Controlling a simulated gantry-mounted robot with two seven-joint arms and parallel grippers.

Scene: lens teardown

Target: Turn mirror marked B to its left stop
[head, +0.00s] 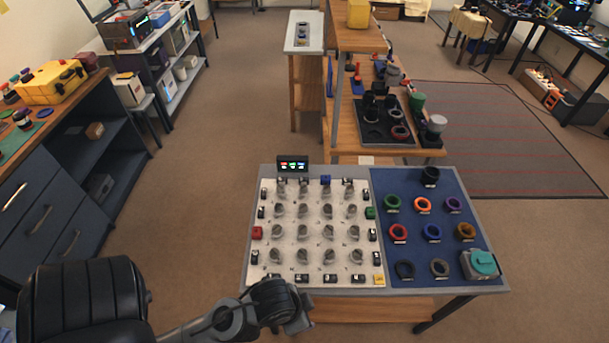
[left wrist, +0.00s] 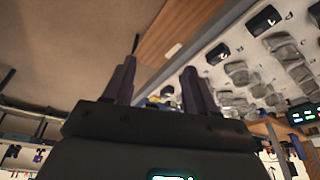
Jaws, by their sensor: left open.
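The white board (head: 315,222) on the table carries a grid of grey knob-like mirrors (head: 327,211), with small black labelled blocks along its edges. The markings are too small to read, so I cannot tell which mirror is B. My left gripper (head: 304,316) is low in the head view, in front of the board's near edge and apart from the mirrors. In the left wrist view its two dark fingers (left wrist: 162,72) stand apart with nothing between them. Several grey mirrors (left wrist: 238,72) show right of the fingers there. My right gripper is not in view.
A small lit display (head: 292,164) stands at the board's far left corner. A blue mat (head: 411,218) with coloured rings and a teal-topped grey box (head: 480,264) lies to the right. Coloured blocks, including a red one (head: 257,233), sit at the board's edges. A wooden shelf stands behind.

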